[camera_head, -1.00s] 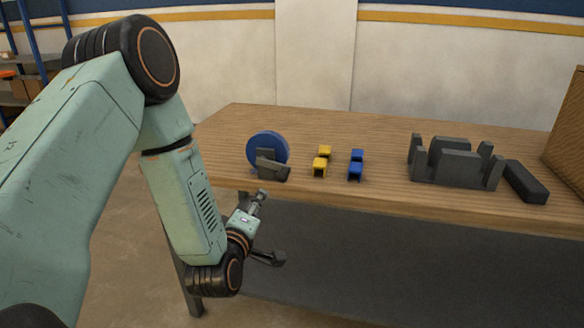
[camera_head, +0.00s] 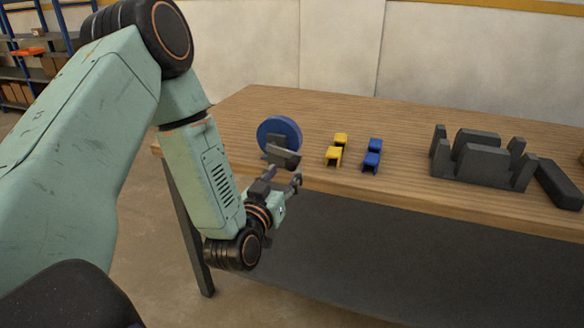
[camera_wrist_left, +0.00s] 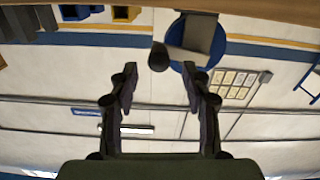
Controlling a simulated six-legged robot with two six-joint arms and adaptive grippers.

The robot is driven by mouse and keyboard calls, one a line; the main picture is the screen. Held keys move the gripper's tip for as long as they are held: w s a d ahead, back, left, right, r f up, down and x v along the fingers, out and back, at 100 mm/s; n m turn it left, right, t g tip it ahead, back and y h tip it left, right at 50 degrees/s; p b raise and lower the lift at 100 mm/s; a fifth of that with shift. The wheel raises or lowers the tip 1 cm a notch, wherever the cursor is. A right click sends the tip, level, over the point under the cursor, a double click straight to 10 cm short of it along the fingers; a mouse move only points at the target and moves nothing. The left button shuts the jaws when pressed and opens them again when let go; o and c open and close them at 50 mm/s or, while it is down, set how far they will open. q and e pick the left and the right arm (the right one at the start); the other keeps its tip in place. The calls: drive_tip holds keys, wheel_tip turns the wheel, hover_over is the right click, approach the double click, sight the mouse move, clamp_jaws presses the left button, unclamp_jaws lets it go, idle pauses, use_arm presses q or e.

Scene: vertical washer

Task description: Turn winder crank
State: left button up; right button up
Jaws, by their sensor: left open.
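The winder is a blue disc (camera_head: 279,130) with a dark grey crank (camera_head: 286,158) in front, near the front left edge of the table. My left gripper (camera_head: 283,179) is open and empty, just in front of and below the crank at the table edge. In the left wrist view the picture is upside down. The blue disc (camera_wrist_left: 212,65) and a grey crank arm (camera_wrist_left: 195,33) are at the top, with a dark round handle end (camera_wrist_left: 158,57). The handle end is ahead of the open fingertips (camera_wrist_left: 160,72), between them; contact does not show. My right gripper is out of view.
On the wooden table (camera_head: 400,125), yellow blocks (camera_head: 335,153) and blue blocks (camera_head: 372,157) stand right of the winder. A dark grey slotted rack (camera_head: 482,158) and a dark bar (camera_head: 560,185) are farther right. A shelf (camera_head: 35,68) stands at the back left.

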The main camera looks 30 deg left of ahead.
sight(290, 168)
use_arm(q)
drive_tip(key=shift+b+x, duration=0.4)
drive_tip(key=shift+x, duration=1.9)
drive_tip(key=shift+d, duration=0.15)
drive_tip(key=shift+s+r, duration=0.1)
drive_tip(key=c, duration=0.4)
clamp_jaws()
